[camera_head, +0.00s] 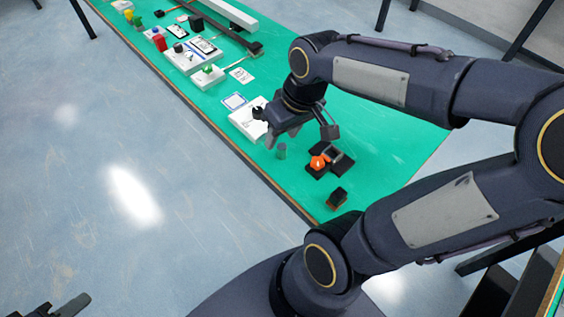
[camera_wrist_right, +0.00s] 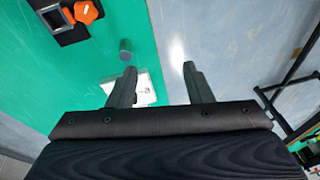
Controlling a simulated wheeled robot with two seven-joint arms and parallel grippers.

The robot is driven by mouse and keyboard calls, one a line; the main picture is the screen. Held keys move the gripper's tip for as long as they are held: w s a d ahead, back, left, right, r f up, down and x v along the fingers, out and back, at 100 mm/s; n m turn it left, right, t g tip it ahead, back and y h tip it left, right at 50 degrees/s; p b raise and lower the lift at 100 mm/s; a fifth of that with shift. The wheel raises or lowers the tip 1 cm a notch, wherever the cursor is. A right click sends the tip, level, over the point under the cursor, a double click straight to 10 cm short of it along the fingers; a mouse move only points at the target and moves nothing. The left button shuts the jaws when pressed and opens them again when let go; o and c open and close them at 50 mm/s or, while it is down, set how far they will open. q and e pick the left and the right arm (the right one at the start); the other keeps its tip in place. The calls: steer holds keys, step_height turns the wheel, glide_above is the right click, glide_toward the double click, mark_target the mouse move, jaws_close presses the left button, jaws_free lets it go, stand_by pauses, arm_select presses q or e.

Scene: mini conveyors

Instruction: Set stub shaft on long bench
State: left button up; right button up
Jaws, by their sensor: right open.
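The stub shaft is most likely the small grey cylinder (camera_head: 281,150), which stands upright on the green top of the long bench (camera_head: 385,140) near its front edge. It also shows in the right wrist view (camera_wrist_right: 125,50), ahead of my right fingertips and left of the middle. My right gripper (camera_head: 275,128) is open and empty; its spread fingers also show in the wrist view (camera_wrist_right: 160,70). It is above the bench's front edge, apart from the cylinder. A dark piece of my left gripper (camera_head: 62,308) shows at the bottom left; its jaws are unclear.
A black fixture with an orange knob (camera_head: 318,162) lies right of the cylinder, with a small dark block (camera_head: 337,198) nearer the corner. A white plate (camera_head: 246,120) lies beside my right gripper. Several boxes and cards line the bench farther back. Its right side is clear.

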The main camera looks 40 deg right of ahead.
steer(key=s+a+m+t+y, duration=0.1)
steer(key=s+a+t+y, duration=0.1)
steer(key=s+a, duration=0.4)
steer(key=shift+s+a+r+m+t, duration=0.15)
steer(key=shift+s+m+t, duration=0.15)
steer(key=shift+s+t, duration=0.35)
steer(key=shift+s+r, duration=0.1)
steer(key=shift+s, duration=0.05)
